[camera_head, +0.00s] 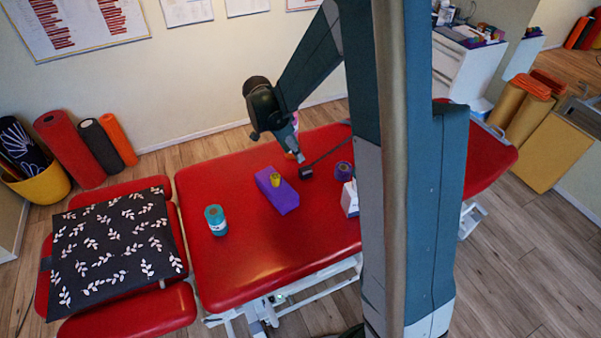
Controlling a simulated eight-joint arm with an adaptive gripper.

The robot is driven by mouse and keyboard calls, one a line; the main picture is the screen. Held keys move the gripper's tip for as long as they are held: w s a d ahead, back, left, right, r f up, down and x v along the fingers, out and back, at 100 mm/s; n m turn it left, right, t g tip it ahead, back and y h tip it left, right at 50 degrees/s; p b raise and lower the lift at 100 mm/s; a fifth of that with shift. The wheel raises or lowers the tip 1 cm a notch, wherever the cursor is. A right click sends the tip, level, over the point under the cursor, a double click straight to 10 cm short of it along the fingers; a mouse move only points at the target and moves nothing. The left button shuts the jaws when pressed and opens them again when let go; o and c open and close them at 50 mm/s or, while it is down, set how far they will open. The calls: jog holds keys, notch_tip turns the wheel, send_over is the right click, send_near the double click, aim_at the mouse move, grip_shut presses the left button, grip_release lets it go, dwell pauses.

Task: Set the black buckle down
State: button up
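My gripper (304,168) points down over the red treatment table, right of the purple block. A small dark piece, the black buckle (306,173), is at its fingertips, and the gripper looks shut on it. A thin dark strap runs from there up and right until my arm hides it. The buckle is small in this view, and I cannot tell whether it touches the red table top (240,265) or hangs just above it.
A purple block (283,197) with a yellow roll (275,180) on it lies left of the gripper. A purple roll (343,171) and a white box (350,198) stand to the right. The table's front left is clear.

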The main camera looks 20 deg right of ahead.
jog(key=s+a+r+n+t+y, duration=0.2)
jog(key=s+a+r+n, duration=0.3)
jog(key=s+r, duration=0.45)
jog(key=s+a+r+n+t+y, duration=0.1)
jog(key=s+a+r+n+t, duration=0.15)
jog(key=s+r+n, duration=0.6)
jog(key=s+a+r+n+t, duration=0.1)
jog(key=s+n, duration=0.1)
jog(key=s, duration=0.3)
jog(key=s+a+n+t+y, duration=0.1)
jog(key=s+a, duration=0.1)
jog(key=s, duration=0.4)
jog(key=shift+r+n, duration=0.35)
jog(key=shift+t, duration=0.25)
dwell(0.6)
